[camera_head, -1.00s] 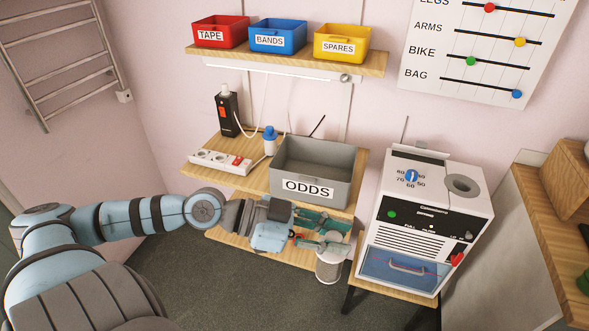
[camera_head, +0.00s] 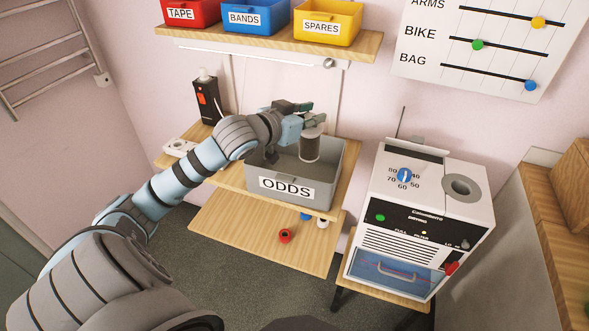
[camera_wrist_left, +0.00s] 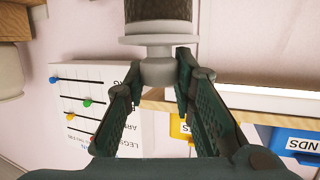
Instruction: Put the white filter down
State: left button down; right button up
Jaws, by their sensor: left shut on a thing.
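The filter (camera_head: 310,147) is a short upright cylinder with a grey mesh body and a pale top. My left gripper (camera_head: 311,120) is shut on its pale neck. It holds the filter over the back of the grey ODDS bin (camera_head: 327,185); whether the filter's bottom touches the bin is unclear. In the left wrist view, the fingers (camera_wrist_left: 157,85) pinch the white neck of the filter (camera_wrist_left: 158,40), below a wide white flange and the dark mesh body. My right gripper is not in view.
The bin stands on a wooden shelf (camera_head: 229,178). A lower board (camera_head: 250,238) holds a red ring (camera_head: 286,236) and small items. A white machine (camera_head: 425,205) with a blue drawer stands at right. Bins labelled TAPE, BANDS and SPARES (camera_head: 328,20) sit on the upper shelf.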

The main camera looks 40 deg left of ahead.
pick_arm(q)
jog(key=w+a+r+n+g+y, duration=0.1)
jog(key=w+a+r+n+y, duration=0.1)
jog(key=w+a+n+y, duration=0.25)
notch_tip(320, 180, down, 19)
jog(key=s+a+y+b, duration=0.1)
jog(key=s+a+b, duration=0.1)
jog(key=b, duration=0.3)
jog(key=shift+s, duration=0.2)
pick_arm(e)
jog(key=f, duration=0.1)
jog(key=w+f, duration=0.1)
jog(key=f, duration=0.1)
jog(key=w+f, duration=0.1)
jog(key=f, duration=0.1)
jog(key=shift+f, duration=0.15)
pick_arm(q)
jog(key=c, duration=1.3)
grip_release()
jog(key=shift+c, duration=0.2)
jog(key=p+v, duration=0.2)
jog(key=v, duration=1)
jog(key=shift+w+d+r, duration=0.1)
jog(key=shift+r, duration=0.05)
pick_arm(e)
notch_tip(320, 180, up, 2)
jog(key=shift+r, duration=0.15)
